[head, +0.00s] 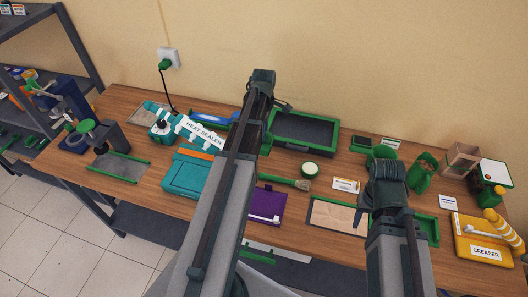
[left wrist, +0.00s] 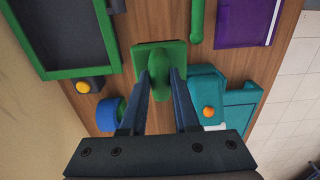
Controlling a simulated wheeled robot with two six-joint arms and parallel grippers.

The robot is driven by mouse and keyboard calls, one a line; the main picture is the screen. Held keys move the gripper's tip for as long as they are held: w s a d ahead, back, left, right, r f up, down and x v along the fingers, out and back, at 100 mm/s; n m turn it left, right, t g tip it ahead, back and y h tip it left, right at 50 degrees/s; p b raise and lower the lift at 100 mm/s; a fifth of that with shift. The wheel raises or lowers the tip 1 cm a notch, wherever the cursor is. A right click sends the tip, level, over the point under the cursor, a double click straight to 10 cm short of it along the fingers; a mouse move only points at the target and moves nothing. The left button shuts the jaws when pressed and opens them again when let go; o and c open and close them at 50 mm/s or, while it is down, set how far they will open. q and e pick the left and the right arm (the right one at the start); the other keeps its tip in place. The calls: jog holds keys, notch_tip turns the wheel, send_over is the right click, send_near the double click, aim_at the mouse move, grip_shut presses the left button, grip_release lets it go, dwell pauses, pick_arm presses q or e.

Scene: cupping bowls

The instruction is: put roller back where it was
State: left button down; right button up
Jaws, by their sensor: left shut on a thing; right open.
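In the left wrist view, my left gripper (left wrist: 161,78) is shut on a green piece (left wrist: 160,58) with a flat, blocky base and a rounded grip. This may be the roller; its shape does not make that certain. The piece is over or on the wooden table, and I cannot tell whether it touches it. In the head view, my left arm hides most of the gripper and the piece. My right gripper (head: 364,216) is mostly hidden by its own wrist, low over the table near a framed tan board (head: 338,216).
A green-rimmed dark tray (head: 305,130) lies behind, right of my left arm. A teal case (head: 188,174) is left of it. A purple tray (head: 266,207), a brush (head: 298,184), a round lidded pot (head: 310,168) and a yellow creaser (head: 484,240) crowd the table.

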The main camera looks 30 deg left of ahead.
aim_at(264, 146)
pick_arm(q)
jog(key=shift+f+b, duration=3.35)
jog(key=shift+f, duration=0.6)
pick_arm(e)
jog(key=shift+f, duration=3.95)
pick_arm(q)
jog(key=shift+r, duration=0.15)
pick_arm(e)
jog(key=shift+r, duration=0.1)
